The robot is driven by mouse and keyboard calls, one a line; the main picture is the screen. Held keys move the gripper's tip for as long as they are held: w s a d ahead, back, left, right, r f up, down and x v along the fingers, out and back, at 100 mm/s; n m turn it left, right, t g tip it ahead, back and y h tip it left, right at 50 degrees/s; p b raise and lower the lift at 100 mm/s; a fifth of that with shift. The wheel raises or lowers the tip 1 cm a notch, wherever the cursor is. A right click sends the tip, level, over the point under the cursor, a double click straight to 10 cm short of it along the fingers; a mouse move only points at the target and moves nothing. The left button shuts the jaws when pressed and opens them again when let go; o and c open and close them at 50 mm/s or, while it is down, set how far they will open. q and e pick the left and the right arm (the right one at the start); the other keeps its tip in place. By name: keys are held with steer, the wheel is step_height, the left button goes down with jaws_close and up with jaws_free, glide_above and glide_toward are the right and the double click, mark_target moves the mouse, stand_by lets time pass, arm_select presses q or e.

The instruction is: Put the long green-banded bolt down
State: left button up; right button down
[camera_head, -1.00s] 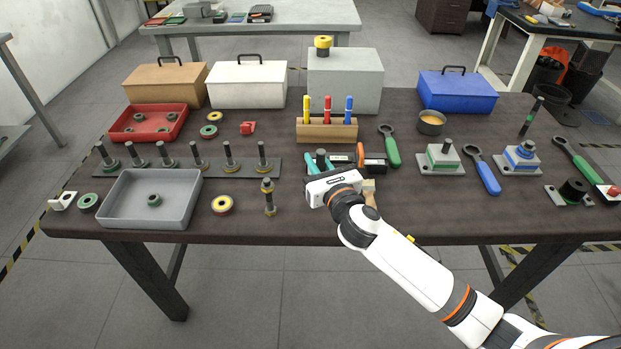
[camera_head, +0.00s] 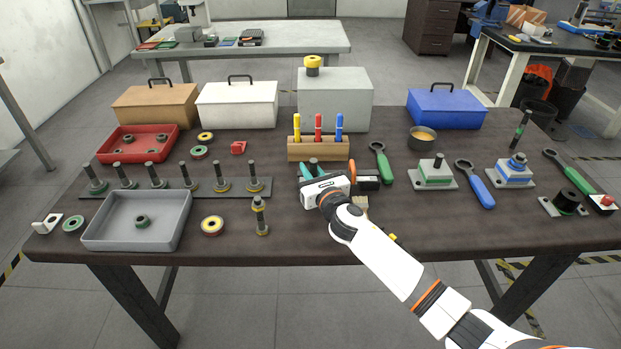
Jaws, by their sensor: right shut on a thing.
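My right gripper (camera_head: 318,182) is shut on an upright bolt, in front of the wooden pen block. Only the bolt's grey upper end (camera_head: 314,165) shows above the jaws. Its lower part and any green band are hidden by the gripper, and I cannot tell whether it touches the table. A slim dark rod with a green band (camera_head: 521,128) also stands at the table's right side. Several bolts stand in a row on a dark rack strip (camera_head: 205,187) at the left, some with green and some with yellow bands. My left gripper is not in view.
The wooden block (camera_head: 297,151) holds three coloured pens. A yellow-banded bolt (camera_head: 261,217) stands left of my gripper, near a grey tray (camera_head: 107,236). Small tools crowd the gripper, with a green-handled wrench (camera_head: 384,166) at right. The table's front middle is mostly bare.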

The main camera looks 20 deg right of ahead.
steer(key=shift+f, duration=0.65)
steer(key=shift+f, duration=0.15)
steer(key=c, duration=1.3)
jaws_free()
steer(key=shift+c, duration=0.2)
steer(key=shift+r, duration=0.25)
steer(key=s, duration=0.4)
steer(key=s+d, duration=0.1)
steer(key=s, duration=0.7)
steer(key=shift+d+f, duration=0.1)
steer(key=shift+d, duration=0.05)
